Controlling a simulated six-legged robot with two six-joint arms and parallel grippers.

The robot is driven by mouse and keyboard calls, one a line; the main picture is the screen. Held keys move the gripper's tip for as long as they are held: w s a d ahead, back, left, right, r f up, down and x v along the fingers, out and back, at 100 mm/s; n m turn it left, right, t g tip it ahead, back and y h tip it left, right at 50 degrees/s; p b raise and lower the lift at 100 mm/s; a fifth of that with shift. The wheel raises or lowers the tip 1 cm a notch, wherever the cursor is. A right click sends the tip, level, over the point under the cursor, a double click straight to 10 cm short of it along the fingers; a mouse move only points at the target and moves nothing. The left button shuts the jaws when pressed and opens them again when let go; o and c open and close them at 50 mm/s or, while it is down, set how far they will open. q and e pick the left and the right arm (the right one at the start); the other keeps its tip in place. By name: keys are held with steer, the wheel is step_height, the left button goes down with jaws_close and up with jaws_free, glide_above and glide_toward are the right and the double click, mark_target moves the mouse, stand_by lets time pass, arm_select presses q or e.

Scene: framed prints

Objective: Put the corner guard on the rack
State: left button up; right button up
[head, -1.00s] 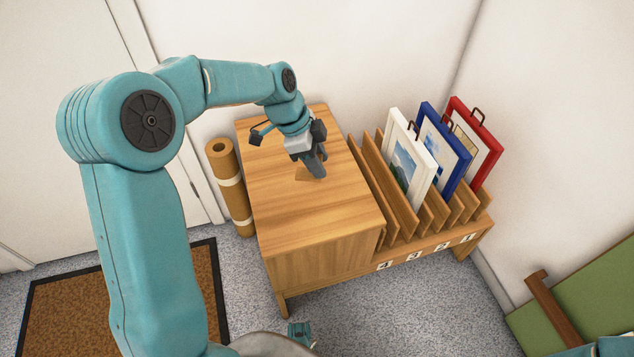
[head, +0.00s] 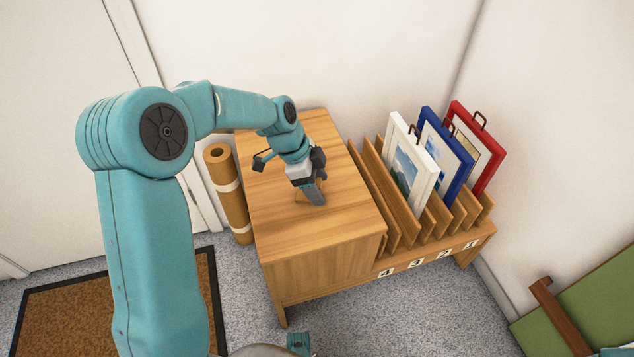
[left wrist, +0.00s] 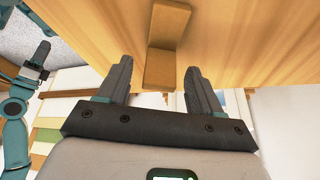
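The corner guard (left wrist: 163,45) is a small brown folded piece lying on the wooden cabinet top (head: 325,238). In the left wrist view its near end reaches between my left gripper's fingers, with gaps on both sides. In the head view it is mostly hidden by my left gripper (head: 313,194), which points down over the cabinet top. My left gripper is open and empty in the left wrist view (left wrist: 155,90). The rack (head: 425,255) adjoins the cabinet's right side, with numbered wooden slots. A teal arm with a dark end (left wrist: 36,68), probably my right, shows small; its fingers are unclear.
A white frame (head: 422,185), a blue frame (head: 459,175) and a red frame (head: 494,165) stand in the rack. The leftmost slots look empty. A brown roll (head: 228,200) stands left of the cabinet. A doormat (head: 60,310) lies on the floor; a green panel (head: 580,300) is at right.

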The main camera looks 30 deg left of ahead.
mark_target(298, 195)
arm_select(q)
steer(key=shift+r, duration=0.1)
steer(key=shift+r+p, duration=0.3)
steer(key=p+v, duration=0.3)
steer(key=v, duration=0.8)
steer(key=shift+a+r, duration=0.2)
steer(key=shift+r, duration=0.05)
steer(key=shift+s, duration=0.1)
